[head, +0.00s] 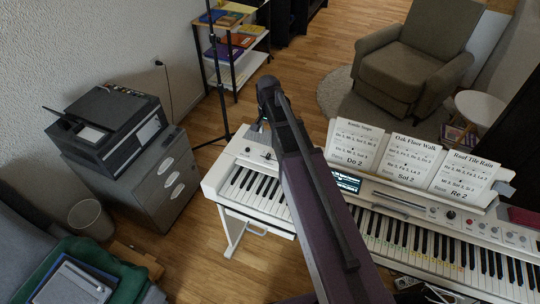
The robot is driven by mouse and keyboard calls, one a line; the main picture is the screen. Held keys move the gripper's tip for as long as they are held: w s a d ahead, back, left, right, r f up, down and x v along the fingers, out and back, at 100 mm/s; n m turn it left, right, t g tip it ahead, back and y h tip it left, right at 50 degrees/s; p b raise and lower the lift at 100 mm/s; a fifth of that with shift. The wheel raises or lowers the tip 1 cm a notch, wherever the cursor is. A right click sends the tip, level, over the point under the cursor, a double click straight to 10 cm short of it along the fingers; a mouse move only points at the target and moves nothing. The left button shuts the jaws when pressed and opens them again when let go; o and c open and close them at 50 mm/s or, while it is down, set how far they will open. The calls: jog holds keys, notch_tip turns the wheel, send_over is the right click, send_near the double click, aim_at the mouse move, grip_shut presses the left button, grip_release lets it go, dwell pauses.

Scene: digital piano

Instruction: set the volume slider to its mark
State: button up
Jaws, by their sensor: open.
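The white digital piano (218,178) runs from the middle to the right edge of the head view. My arm crosses in front of it and hides part of its panel and keys. A long narrow slot (400,199) lies on the panel right of the lit display (346,181); I cannot tell whether it is the volume slider. Small dark controls (268,156) sit on the panel's left end, too small to identify. No slider mark can be made out. My gripper cannot be made out; the far end of my arm is over the piano's left part.
Three song sheets (405,160) stand along the piano's back. A round dial (451,214) and several small knobs lie to the right. A thin dark stand pole (215,70) rises behind the piano's left end. A printer (112,125) on a cabinet stands left, with open floor between.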

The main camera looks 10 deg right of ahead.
aim_at(268, 155)
jog(key=shift+f+b, duration=6.3)
jog(key=shift+f, duration=0.25)
grip_shut()
